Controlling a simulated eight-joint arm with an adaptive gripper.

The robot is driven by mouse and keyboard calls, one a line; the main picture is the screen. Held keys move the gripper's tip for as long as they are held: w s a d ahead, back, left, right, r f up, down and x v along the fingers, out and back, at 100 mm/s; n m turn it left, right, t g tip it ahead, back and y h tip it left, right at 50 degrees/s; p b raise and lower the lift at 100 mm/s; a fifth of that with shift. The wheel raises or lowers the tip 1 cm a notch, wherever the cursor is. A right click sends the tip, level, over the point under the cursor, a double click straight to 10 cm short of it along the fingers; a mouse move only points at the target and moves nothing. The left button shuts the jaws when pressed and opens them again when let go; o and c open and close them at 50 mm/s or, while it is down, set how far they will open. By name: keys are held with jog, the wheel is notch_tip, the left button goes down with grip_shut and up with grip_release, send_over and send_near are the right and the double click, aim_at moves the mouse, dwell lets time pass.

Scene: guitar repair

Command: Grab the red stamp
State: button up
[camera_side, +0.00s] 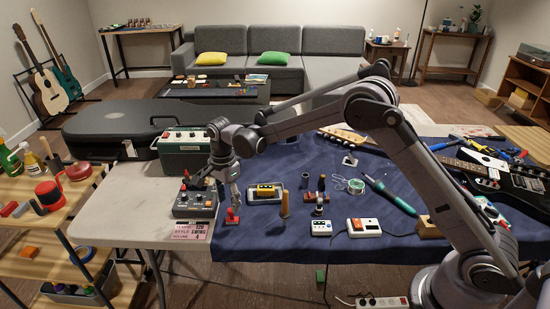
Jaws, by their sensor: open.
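A small red object that looks like the stamp (232,217) sits on the left edge of the dark blue cloth (270,240), near the front of the table. My gripper (235,202) points down directly above it, with its fingertips close to its top. My gripper is open. The fingers are small here, and I cannot tell whether they are around the stamp or just over it.
A grey control box (196,204) stands close left of my gripper, with a green amplifier (183,147) behind it. A yellow-topped device (266,192) and an upright wooden handle (284,205) stand to the right. A pink label card (190,230) lies in front.

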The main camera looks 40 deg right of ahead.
aim_at(232, 216)
jog(key=shift+w+d+f, duration=0.1)
jog(key=shift+d+f, duration=0.05)
jog(key=shift+f, duration=1.15)
jog(key=shift+w+d+f, duration=0.1)
jog(key=shift+d+f, duration=0.05)
jog(key=shift+f, duration=1.15)
grip_shut()
